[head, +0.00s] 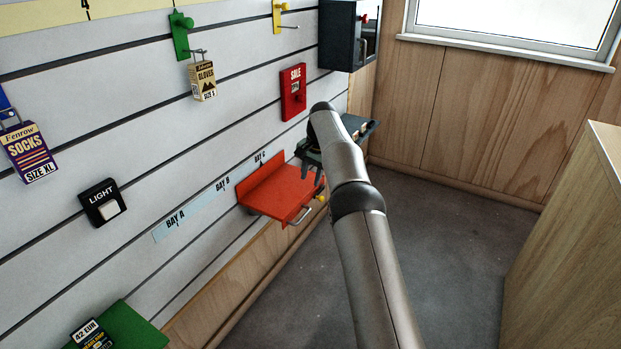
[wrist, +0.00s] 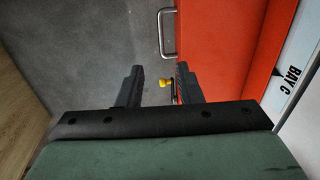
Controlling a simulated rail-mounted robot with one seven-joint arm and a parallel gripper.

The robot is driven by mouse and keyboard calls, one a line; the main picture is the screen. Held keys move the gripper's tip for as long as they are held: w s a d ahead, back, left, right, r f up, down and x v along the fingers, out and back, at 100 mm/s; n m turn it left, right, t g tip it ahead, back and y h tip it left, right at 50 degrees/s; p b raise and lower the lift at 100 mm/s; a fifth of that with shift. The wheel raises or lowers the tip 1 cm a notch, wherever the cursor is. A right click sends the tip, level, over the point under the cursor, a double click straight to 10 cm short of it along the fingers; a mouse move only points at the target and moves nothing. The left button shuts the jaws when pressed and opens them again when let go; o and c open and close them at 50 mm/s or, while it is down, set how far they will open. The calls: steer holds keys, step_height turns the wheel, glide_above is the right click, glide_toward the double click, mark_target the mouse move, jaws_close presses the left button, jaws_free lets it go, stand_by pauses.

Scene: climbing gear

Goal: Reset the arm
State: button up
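My gripper (wrist: 158,88) shows in the wrist view with its two dark fingers apart and nothing between them. Below it are the grey floor and the edge of the red shelf (wrist: 228,45). The right finger overlaps the shelf's edge in that view. In the head view my arm reaches up from the bottom, and its end hangs over or near the red shelf (head: 285,188) at bay C. The fingers are partly hidden behind the arm there. A small yellow knob (wrist: 165,83) and a metal handle (wrist: 165,33) are at the shelf's front edge.
The slatted wall holds a red SALE box (head: 293,92), a gloves packet (head: 203,80), a socks packet (head: 27,152) and a light switch (head: 102,204). A dark box (head: 340,38) hangs at the top. A green shelf (head: 130,330) is lower left. A wooden cabinet (head: 575,230) stands right; floor between is clear.

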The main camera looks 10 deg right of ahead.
steer(key=s+r+n+p, duration=0.2)
steer(key=s+r+p, duration=0.2)
steer(key=s+r, duration=0.6)
steer(key=s+r+n+p, duration=0.2)
steer(key=s+r+p, duration=0.1)
steer(key=s+r, duration=0.8)
steer(key=s+f+n+p, duration=0.2)
steer(key=s, duration=1.3)
steer(key=s+f+n+h+p, duration=0.1)
steer(key=s+f+n+p, duration=0.1)
steer(key=s, duration=1.4)
steer(key=shift+s+a+f+g+p, duration=0.15)
steer(key=shift+s+f+g+p, duration=0.1)
steer(key=shift+f+g+p, duration=0.25)
